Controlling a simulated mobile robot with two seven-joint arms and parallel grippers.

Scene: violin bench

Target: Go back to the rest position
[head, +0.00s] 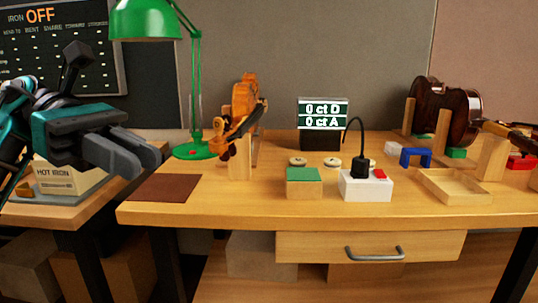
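My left gripper (138,162) is at the left side of the head view, raised in front of the wall board and near the hot iron box. Its two grey fingers point right and down and lie close together from this angle. I see nothing held between them, but I cannot tell whether they are fully shut. My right gripper is not in view. On the bench (220,205) an orange-brown violin (246,100) stands upright in a wooden holder. A dark brown violin (445,108) rests on its side in wooden supports at the right.
A green lamp (194,150) and a brown mat (165,188) are near the gripper. A small display (322,112) reads "0 ct D, 0 ct A". A green-topped block (304,182), a white box (366,190) and a shallow wooden tray (455,197) stand along the front. A hot iron box (62,178) is at left.

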